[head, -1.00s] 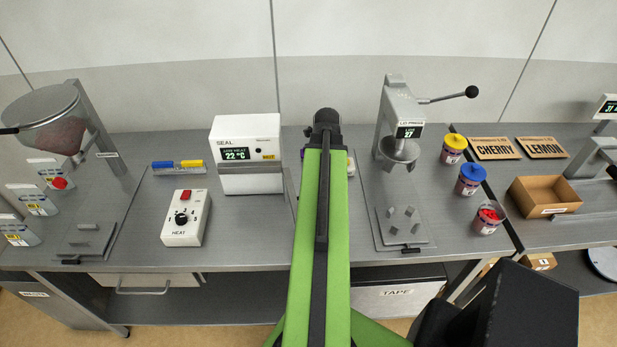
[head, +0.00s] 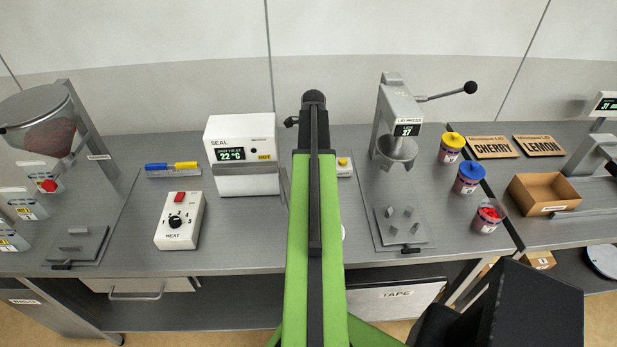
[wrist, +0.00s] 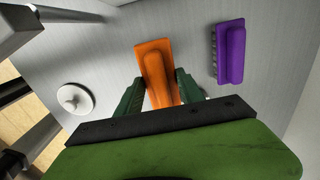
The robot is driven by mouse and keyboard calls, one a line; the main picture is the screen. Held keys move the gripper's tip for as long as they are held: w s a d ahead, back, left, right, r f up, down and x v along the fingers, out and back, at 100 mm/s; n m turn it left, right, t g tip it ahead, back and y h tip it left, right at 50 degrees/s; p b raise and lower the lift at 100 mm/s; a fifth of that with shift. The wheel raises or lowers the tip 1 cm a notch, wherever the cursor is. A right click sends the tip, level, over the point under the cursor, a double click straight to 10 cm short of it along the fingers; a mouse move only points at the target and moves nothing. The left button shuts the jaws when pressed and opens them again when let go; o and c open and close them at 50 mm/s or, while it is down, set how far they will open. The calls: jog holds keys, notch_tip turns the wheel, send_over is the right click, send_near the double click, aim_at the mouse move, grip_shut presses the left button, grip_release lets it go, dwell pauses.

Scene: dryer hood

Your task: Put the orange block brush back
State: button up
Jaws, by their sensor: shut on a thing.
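The orange block brush (wrist: 154,60) is in the wrist view, between the two green fingers of my gripper (wrist: 158,84). My gripper is shut on the brush's near part, and the far end sticks out beyond the fingers. A purple block brush (wrist: 231,52) with dark bristles along its side is to the right, apart from my gripper. In the head view my arm hides the gripper and both brushes. I cannot tell whether the orange brush touches the grey surface behind it.
A white round knobbed piece (wrist: 74,99) is left of the brush. In the head view, the seal box (head: 242,155) and heat control (head: 180,220) stand left of my arm, the lid press (head: 396,130) right. Paint-like cups (head: 468,178) and a cardboard box (head: 543,194) are farther right.

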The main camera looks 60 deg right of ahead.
jog(key=shift+w+d+f, duration=0.2)
jog(key=shift+w+f, duration=0.15)
jog(key=shift+w, duration=0.25)
jog(key=shift+w+d+f, duration=0.2)
jog(key=shift+w+f, duration=0.15)
jog(key=shift+w, duration=0.2)
notch_tip(320, 180, down, 4)
jog(key=b, duration=0.4)
jog(key=shift+f+b, duration=0.15)
jog(key=shift+b, duration=0.25)
jog(key=shift+r, duration=0.2)
jog(key=shift+f, duration=0.1)
jog(key=o, duration=1.5)
jog(key=shift+c, duration=0.2)
notch_tip(320, 180, up, 12)
jog(key=p, duration=1.2)
